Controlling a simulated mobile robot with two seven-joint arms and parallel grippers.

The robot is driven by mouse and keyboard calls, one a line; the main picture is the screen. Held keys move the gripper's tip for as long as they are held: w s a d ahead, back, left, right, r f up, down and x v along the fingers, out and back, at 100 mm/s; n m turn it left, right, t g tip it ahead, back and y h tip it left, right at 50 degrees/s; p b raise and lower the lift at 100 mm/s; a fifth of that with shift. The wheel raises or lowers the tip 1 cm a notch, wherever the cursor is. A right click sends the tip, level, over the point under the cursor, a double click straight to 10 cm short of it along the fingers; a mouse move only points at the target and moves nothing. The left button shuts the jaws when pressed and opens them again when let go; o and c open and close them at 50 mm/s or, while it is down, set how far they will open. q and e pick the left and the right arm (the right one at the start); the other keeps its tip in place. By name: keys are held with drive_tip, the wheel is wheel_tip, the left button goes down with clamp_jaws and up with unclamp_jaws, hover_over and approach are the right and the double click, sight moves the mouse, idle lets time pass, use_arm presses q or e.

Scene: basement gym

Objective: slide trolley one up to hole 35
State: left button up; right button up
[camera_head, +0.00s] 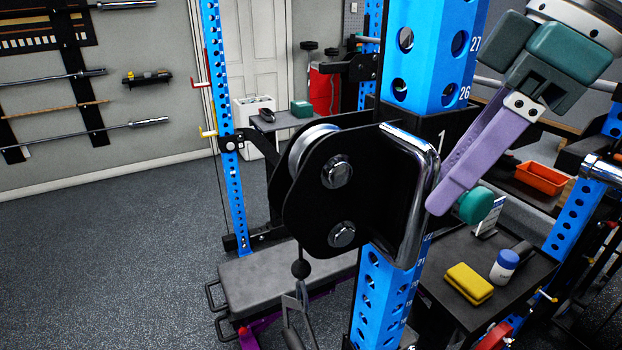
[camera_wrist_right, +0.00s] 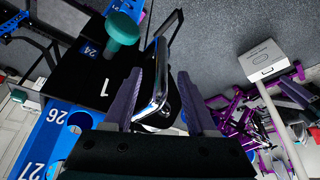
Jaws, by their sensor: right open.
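Trolley one is a black carriage (camera_head: 325,195) around a blue numbered upright (camera_head: 425,50), with a pulley wheel, a chrome handle (camera_head: 425,175) and a teal knob (camera_head: 480,205). Holes 26 and 27 show above it, lower numbers below; hole 35 is not seen. My right gripper (camera_head: 438,205), with lavender fingers, is open at the handle. In the right wrist view the gripper (camera_wrist_right: 160,75) has its fingers on either side of the handle (camera_wrist_right: 160,85); contact cannot be told. The knob (camera_wrist_right: 122,28) and the label 1 (camera_wrist_right: 106,85) show beyond. My left gripper is not in view.
A dark shelf (camera_head: 440,300) at right holds a yellow sponge (camera_head: 468,283) and a white jar with a blue lid (camera_head: 505,265). An orange tray (camera_head: 541,178) lies behind. A grey bench (camera_head: 285,275) stands below. The floor at left is clear.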

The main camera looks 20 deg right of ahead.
sight(417, 215)
drive_tip(key=x, duration=0.6)
clamp_jaws()
idle(0.3)
idle(1.0)
